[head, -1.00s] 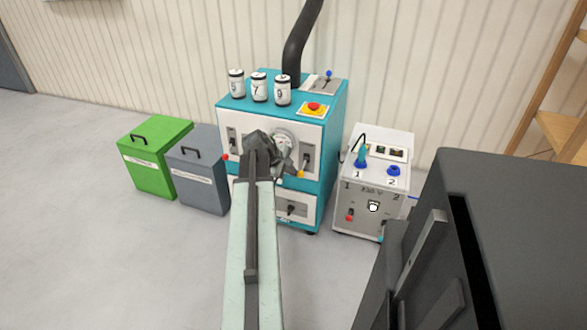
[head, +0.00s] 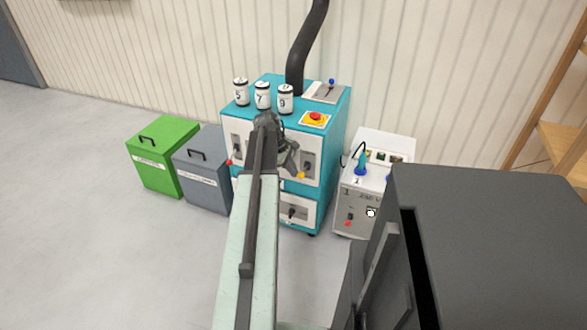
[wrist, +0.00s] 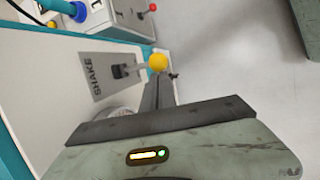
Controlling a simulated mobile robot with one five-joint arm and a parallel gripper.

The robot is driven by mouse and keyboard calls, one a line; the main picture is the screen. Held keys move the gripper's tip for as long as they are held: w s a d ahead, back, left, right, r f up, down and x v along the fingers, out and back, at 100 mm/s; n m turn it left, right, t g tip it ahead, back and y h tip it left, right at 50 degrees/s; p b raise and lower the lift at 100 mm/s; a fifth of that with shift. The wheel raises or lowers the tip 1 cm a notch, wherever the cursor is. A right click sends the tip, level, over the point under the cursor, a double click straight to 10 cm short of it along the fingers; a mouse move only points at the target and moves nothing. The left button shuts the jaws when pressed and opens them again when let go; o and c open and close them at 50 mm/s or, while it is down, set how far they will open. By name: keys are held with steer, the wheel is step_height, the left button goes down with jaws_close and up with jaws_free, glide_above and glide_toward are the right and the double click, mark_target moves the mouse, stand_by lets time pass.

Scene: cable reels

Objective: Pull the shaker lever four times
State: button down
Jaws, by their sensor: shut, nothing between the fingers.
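The shaker lever is a short pale rod with a yellow knob (wrist: 157,62) on a grey plate marked SHAKE (wrist: 95,75), seen in the wrist view. The yellow knob (head: 301,175) also shows low on the right of the teal and white machine (head: 334,140) in the head view. My gripper (head: 294,168) is close to the knob in the head view. In the wrist view its narrow dark shut fingers (wrist: 151,92) reach up toward the lever, with nothing held. I cannot tell whether they touch it.
A grey power box (head: 350,199) stands right of the machine. A grey bin (head: 204,192) and a green bin (head: 157,177) stand to its left. Several white canisters (head: 262,96) sit on top. A large dark block (head: 500,230) fills the lower right. Open floor lies at left.

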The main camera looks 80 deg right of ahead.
steer(key=shift+s+d+r+p, duration=0.35)
steer(key=shift+s+r+p, duration=0.1)
steer(key=shift+r, duration=0.15)
steer(key=shift+r+p, duration=0.75)
steer(key=shift+p, duration=0.1)
